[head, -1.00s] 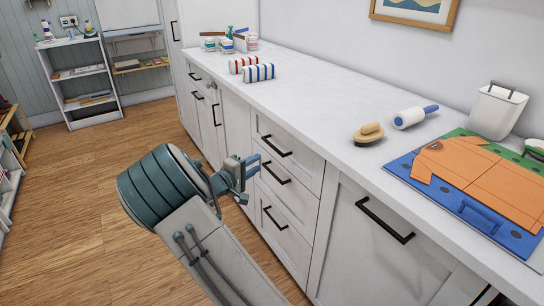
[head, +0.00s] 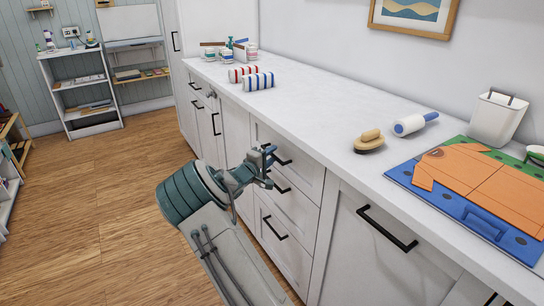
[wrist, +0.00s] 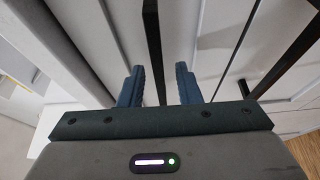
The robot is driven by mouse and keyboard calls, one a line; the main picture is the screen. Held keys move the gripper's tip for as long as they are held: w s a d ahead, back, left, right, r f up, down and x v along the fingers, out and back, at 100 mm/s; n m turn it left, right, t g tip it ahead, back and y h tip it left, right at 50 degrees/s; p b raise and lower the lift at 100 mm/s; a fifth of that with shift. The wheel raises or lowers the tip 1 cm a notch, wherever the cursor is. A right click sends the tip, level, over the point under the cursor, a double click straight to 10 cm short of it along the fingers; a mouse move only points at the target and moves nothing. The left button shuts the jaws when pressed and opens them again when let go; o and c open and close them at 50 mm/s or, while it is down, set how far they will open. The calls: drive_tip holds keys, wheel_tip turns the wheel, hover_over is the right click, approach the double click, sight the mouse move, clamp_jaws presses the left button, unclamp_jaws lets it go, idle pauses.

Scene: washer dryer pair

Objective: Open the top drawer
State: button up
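The top drawer (head: 305,172) is the uppermost of three white drawer fronts in the middle of the counter and looks closed. Its black bar handle (head: 283,158) is partly hidden by my gripper (head: 269,159), which is right in front of it. In the wrist view, my gripper (wrist: 160,82) is open, with two blue fingers apart. A black bar handle (wrist: 152,45) runs between the fingers in that picture, without clear contact. I cannot tell how deep it sits between them.
Two lower drawer handles (head: 274,228) lie below, and a wider cabinet front with a black handle (head: 387,228) is to the right. The white countertop (head: 315,110) holds rolled towels, a brush, a lint roller and a folding board. The wooden floor (head: 120,200) at left is clear.

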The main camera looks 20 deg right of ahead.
drive_tip(key=shift+w+d, duration=0.15)
drive_tip(key=shift+d, duration=0.15)
clamp_jaws()
drive_tip(key=shift+a, duration=0.15)
